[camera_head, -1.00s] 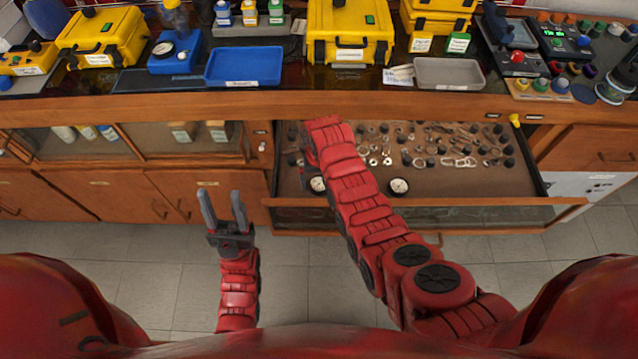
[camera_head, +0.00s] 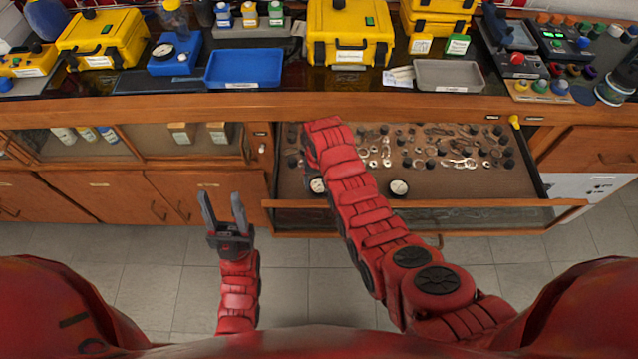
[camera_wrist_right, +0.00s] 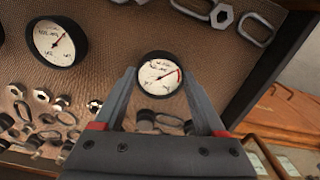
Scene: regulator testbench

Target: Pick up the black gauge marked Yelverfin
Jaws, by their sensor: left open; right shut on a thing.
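Two round gauges with black rims and white dials show at the drawer's front; their lettering is too small to read. The left one (camera_head: 318,186) is partly covered by my right arm; the right one (camera_head: 399,188) lies clear. In the right wrist view, my right gripper (camera_wrist_right: 160,82) is shut on a gauge (camera_wrist_right: 160,75), its fingertips on both sides of the rim. The other gauge (camera_wrist_right: 57,42) lies apart on the drawer floor. In the head view my right gripper is hidden by its arm. My left gripper (camera_head: 225,212) is open and empty, before the cabinet.
The open drawer (camera_head: 460,214) holds several rings, nuts and dark fittings towards its back. On the counter above stand a blue tray (camera_head: 243,68), a grey tray (camera_head: 450,76), yellow cases (camera_head: 350,32) and a blue box with a gauge (camera_head: 175,53). The floor in front is clear.

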